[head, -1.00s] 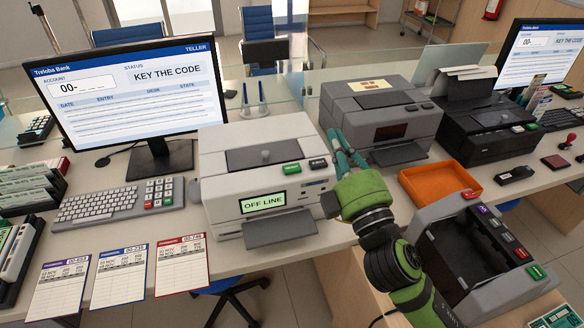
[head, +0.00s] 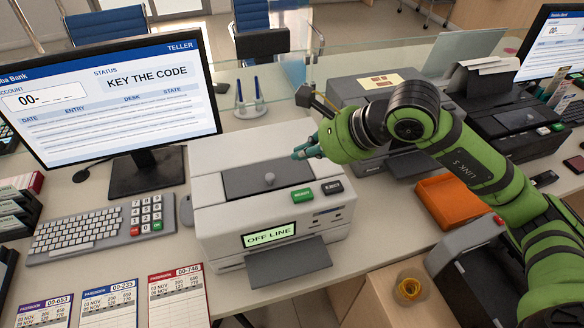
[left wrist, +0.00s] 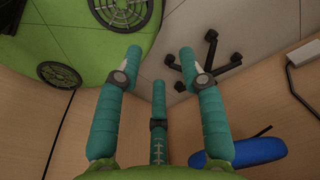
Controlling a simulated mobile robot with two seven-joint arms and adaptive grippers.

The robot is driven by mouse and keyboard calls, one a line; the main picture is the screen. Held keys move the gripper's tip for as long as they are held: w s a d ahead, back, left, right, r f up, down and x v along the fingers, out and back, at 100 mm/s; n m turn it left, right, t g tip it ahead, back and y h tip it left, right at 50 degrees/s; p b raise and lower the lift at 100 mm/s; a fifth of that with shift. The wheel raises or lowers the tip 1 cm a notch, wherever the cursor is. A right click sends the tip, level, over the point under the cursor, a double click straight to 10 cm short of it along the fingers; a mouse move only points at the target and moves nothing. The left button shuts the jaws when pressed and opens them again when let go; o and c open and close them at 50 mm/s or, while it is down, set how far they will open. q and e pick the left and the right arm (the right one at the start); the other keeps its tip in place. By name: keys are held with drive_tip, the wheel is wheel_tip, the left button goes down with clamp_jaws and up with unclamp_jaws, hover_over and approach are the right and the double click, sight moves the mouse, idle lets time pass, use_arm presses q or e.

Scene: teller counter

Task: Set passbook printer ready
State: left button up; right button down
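My left gripper (left wrist: 158,68) shows only in the left wrist view, open and empty above the floor.
A teller screen (head: 110,90) reads KEY THE CODE. A keyboard (head: 90,232) and several passbooks (head: 177,295) lie left of the printer. A grey machine (head: 335,92), black printer (head: 520,140) and orange tray (head: 445,200) are to the right.

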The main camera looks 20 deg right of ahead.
sight(305, 197)
use_arm(q)
drive_tip(key=s, duration=0.6)
use_arm(e)
drive_tip(key=shift+s+d+f+b, duration=0.1)
drive_tip(key=shift+s+f+b, duration=0.25)
drive_tip(key=shift+f, duration=0.2)
drive_tip(key=shift+s+f+b, duration=0.2)
drive_tip(key=shift+f+b, duration=0.15)
drive_tip(key=shift+f, duration=0.15)
wheel_tip(305, 197, down, 6)
drive_tip(key=b, duration=0.4)
use_arm(q)
wheel_tip(305, 197, down, 6)
drive_tip(key=w, duration=0.2)
drive_tip(key=shift+w, duration=0.15)
drive_tip(key=shift+w+r, duration=0.1)
drive_tip(key=shift+w, duration=0.3)
drive_tip(key=shift+s+f+b, duration=0.1)
drive_tip(key=shift+f+b, duration=0.65)
drive_tip(key=shift+b, duration=0.15)
use_arm(e)
drive_tip(key=shift+f, duration=0.45)
